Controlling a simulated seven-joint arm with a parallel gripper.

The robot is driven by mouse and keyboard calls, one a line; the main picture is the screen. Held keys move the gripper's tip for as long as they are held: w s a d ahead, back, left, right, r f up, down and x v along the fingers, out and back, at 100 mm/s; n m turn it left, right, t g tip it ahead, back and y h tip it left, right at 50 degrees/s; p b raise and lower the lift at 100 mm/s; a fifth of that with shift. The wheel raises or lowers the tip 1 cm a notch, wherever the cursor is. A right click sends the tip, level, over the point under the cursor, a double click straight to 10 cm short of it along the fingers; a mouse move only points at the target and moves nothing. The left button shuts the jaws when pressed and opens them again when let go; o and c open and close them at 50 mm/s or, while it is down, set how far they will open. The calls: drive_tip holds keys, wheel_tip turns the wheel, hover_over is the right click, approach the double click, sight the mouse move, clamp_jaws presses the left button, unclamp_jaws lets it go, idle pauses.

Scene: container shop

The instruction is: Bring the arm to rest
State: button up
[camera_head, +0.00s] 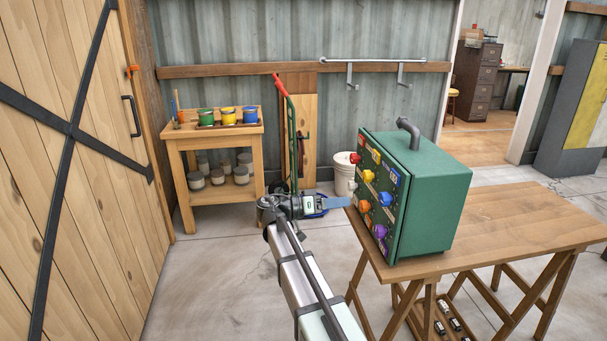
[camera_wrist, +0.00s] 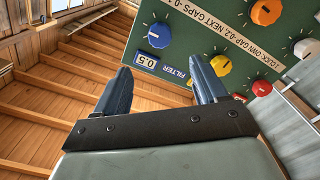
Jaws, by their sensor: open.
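My gripper (camera_head: 338,203) is at the end of my arm, left of the green box and close to its knob panel in the head view. In the wrist view its two blue fingers (camera_wrist: 160,65) stand apart with nothing between them. The green box (camera_head: 436,205) stands on the wooden table. Its panel (camera_wrist: 190,38) shows upside down beyond the fingers, with a blue knob (camera_wrist: 158,35), a yellow knob (camera_wrist: 221,65) and an orange knob (camera_wrist: 265,12). The panel's lower left edge is partly behind the fingers; I see no finger closed on a knob.
The wooden table (camera_head: 520,215) has free room right of the box. A wooden stand (camera_head: 214,135) with coloured pots is at the back left. A white bucket (camera_head: 343,172) stands on the floor behind the gripper. A wooden door (camera_head: 75,220) fills the left.

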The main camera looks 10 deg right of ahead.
drive_tip(key=w+a+f+n+t+y, duration=0.1)
drive_tip(key=a+f+n+t+y, duration=0.3)
drive_tip(key=f+n+y, duration=0.6)
drive_tip(key=s+a+f+n+g+y, duration=0.15)
drive_tip(key=s+f, duration=0.25)
drive_tip(key=f, duration=0.4)
drive_tip(key=s+a+f+n+y, duration=0.15)
drive_tip(key=s+f, duration=0.25)
drive_tip(key=f, duration=0.5)
drive_tip(key=s+a+f+n+g+y, duration=0.1)
drive_tip(key=s+a+f, duration=0.25)
drive_tip(key=f, duration=0.45)
drive_tip(key=s+f+m+g+y, duration=0.2)
drive_tip(key=s+f+g+y, duration=0.15)
drive_tip(key=s+f, duration=1.25)
drive_tip(key=s+d+f+g, duration=0.1)
drive_tip(key=s+f, duration=0.1)
drive_tip(key=s, duration=0.6)
drive_tip(key=s+d+f+g, duration=0.2)
drive_tip(key=s+f, duration=0.1)
drive_tip(key=s, duration=0.5)
drive_tip(key=s+d+f+m+g, duration=0.1)
drive_tip(key=s+f, duration=0.2)
drive_tip(key=s, duration=0.5)
drive_tip(key=shift+s+d+f+g, duration=0.25)
drive_tip(key=shift+s+d+g, duration=0.05)
drive_tip(key=shift+g, duration=0.1)
drive_tip(key=shift+y, duration=0.25)
